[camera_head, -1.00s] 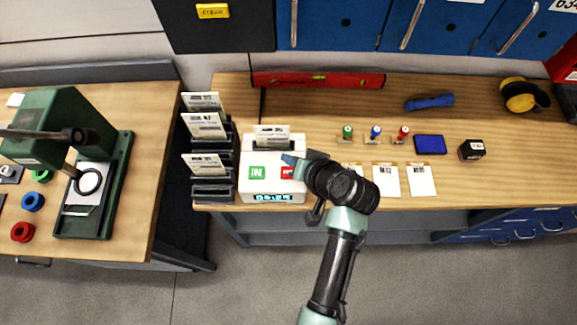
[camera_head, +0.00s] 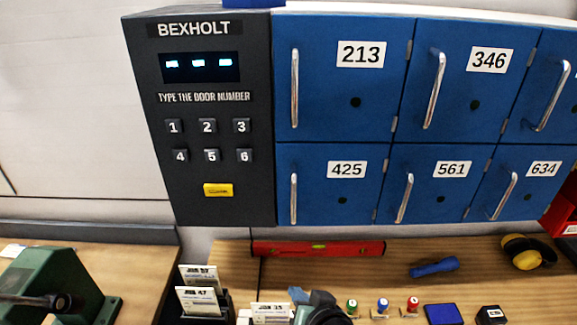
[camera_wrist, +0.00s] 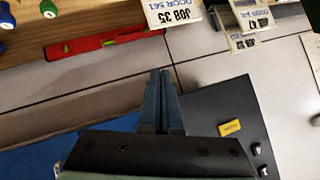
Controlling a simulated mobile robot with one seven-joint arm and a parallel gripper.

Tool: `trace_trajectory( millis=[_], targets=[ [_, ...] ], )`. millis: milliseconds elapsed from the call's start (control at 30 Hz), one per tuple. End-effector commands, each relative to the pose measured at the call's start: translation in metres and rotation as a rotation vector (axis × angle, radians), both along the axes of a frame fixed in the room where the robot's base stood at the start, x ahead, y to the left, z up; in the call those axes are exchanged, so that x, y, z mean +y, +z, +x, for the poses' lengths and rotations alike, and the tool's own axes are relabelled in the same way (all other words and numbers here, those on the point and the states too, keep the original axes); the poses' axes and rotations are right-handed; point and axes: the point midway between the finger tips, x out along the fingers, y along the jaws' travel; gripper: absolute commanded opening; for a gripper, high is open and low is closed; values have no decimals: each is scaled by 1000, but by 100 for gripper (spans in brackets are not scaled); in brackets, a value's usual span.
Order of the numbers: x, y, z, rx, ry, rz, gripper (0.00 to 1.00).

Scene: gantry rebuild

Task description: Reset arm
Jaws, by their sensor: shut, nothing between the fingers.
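My gripper shows in the wrist view (camera_wrist: 160,98) with its two dark fingers together and nothing between them. In the head view only the top of my gripper (camera_head: 302,295) and wrist shows at the bottom edge, beside a card (camera_head: 270,312). In the wrist view this card reads "JOB 35, DOOR 561" (camera_wrist: 172,12) and appears upside down. The rest of my arm is out of the head view.
A dark keypad panel (camera_head: 208,150) marked BEXHOLT stands beside blue numbered lockers (camera_head: 340,100). A red level (camera_head: 318,248) lies at the back of the wooden bench. A blue torch (camera_head: 434,268), yellow ear defenders (camera_head: 527,252) and card racks (camera_head: 197,290) are also there.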

Motion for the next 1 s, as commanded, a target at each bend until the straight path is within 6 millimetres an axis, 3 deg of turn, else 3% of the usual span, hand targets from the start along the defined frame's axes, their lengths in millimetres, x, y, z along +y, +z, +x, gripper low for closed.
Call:
trace_trajectory(
  millis=[33, 100, 233, 367, 500, 600, 733, 833, 1000],
  targets=[
    [-1, 30, 19, -113, -17, -45, 0],
    [-3, 81, 35, -262, -49, -101, 0],
    [-1, 182, 43, -548, -114, -182, 0],
    [4, 279, 21, -836, -182, -231, 0],
    [12, 366, -31, -1126, -253, -254, 0],
    [16, 409, -71, -1289, -295, -254, 0],
    [18, 439, -108, -1420, -332, -252, 0],
    [18, 449, -121, -1465, -346, -250, 0],
    [18, 452, -124, -1473, -349, -249, 0]
  ],
)
